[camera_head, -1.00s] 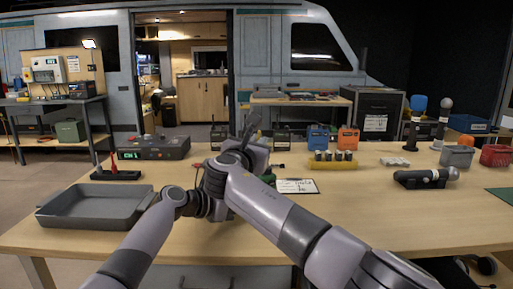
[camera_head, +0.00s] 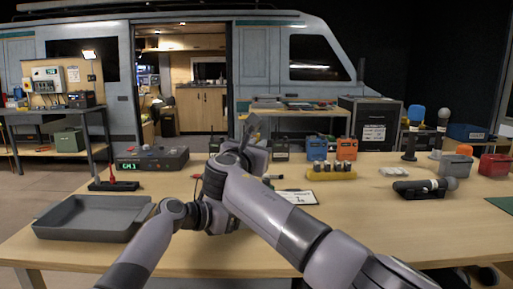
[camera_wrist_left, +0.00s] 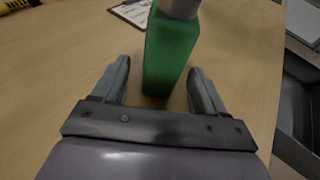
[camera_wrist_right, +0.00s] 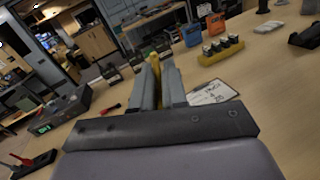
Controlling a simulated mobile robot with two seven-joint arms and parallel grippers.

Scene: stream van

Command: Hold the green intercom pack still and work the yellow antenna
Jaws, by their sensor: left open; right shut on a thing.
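The green intercom pack (camera_wrist_left: 172,52) stands on the table between the two spread fingers of my left gripper (camera_wrist_left: 159,68). Gaps show on both sides, so this gripper is open around it. A grey rounded part covers the pack's top in that view. My right gripper (camera_wrist_right: 157,66) is shut on the upright yellow antenna (camera_wrist_right: 154,60), of which a thin strip shows between the fingers. In the head view my right gripper (camera_head: 251,124) is raised above the table's middle, and my arms hide most of the pack and my left gripper.
A grey tray (camera_head: 55,227) lies at the table's left, near a black box with a green display (camera_head: 150,159). A clipboard (camera_head: 300,197) and yellow battery holder (camera_head: 331,173) lie right of my arms. A microphone in a stand (camera_head: 424,187) is farther right. Front right wood is clear.

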